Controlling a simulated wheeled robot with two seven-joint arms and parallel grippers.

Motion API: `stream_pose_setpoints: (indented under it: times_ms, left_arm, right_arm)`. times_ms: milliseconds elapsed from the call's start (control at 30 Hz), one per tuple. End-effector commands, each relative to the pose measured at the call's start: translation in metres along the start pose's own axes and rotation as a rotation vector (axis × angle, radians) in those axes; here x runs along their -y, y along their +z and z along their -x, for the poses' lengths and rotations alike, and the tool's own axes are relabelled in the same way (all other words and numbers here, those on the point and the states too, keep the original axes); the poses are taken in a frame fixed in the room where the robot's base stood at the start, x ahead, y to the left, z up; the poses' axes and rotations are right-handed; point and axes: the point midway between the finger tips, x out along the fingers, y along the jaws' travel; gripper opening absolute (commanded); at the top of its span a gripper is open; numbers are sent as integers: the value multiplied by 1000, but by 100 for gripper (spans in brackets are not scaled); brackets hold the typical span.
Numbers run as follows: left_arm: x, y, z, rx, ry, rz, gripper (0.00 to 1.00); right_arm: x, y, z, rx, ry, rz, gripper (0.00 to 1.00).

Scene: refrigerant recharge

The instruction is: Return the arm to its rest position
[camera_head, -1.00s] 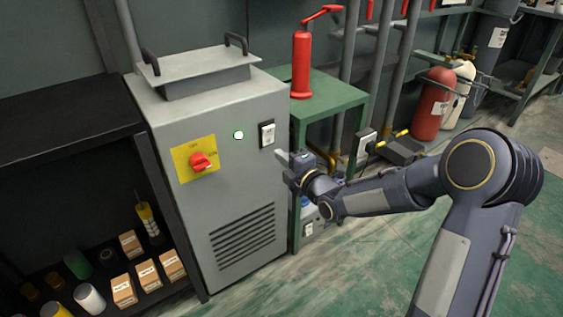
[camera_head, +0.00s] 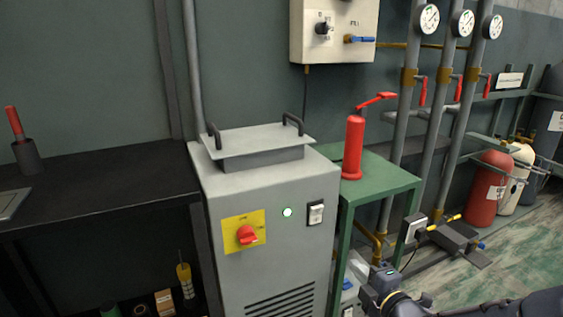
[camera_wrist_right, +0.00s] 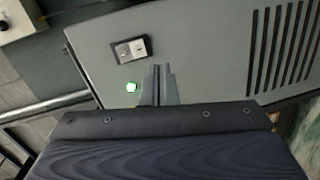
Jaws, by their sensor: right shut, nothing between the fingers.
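My right gripper (camera_head: 358,264) is at the lower right of the head view, in front of the green stand and to the right of the grey cabinet. In the right wrist view its two fingers (camera_wrist_right: 158,84) are together with nothing between them. The grey cabinet (camera_head: 270,195) has a lit green-white lamp (camera_head: 287,212), a rocker switch (camera_head: 316,213) and a red rotary knob (camera_head: 247,235) on a yellow plate. The wrist view shows the switch (camera_wrist_right: 130,51) and lamp (camera_wrist_right: 131,87) beyond the fingers. My left gripper does not show.
A green stand (camera_head: 375,185) with a red pump (camera_head: 354,145) is right of the cabinet. A black bench (camera_head: 100,190) is at left. Pipes with gauges (camera_head: 429,17) and gas cylinders (camera_head: 489,190) line the right wall. Green floor (camera_head: 525,250) is open at right.

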Motion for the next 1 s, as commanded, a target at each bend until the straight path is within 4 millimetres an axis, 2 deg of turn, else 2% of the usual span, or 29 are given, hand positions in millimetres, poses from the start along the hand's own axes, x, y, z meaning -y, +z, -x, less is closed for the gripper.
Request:
stream_pose_setpoints:
  times_ms: [33, 100, 233, 400, 500, 833, 900, 1000]
  left_arm:
    - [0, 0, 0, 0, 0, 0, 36]
    - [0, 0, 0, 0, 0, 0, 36]
    - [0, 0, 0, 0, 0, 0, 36]
    - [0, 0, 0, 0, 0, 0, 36]
    - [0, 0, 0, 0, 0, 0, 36]
    - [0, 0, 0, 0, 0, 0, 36]
    - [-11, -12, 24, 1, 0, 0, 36]
    - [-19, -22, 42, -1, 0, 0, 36]
  right_arm:
    - [-8, 4, 10, 42, -41, -76, 0]
    - [-11, 12, 29, 124, -122, -246, 0]
    - [-8, 14, 80, 306, -258, -645, 0]
    - [8, -7, 147, 509, -383, -1143, 0]
    - [17, -25, 178, 594, -438, -1362, 0]
    - [42, -89, 260, 812, -620, -1879, 0]
    - [13, -90, 261, 814, -619, -1867, 0]
    - [-8, -92, 264, 814, -618, -1865, 0]
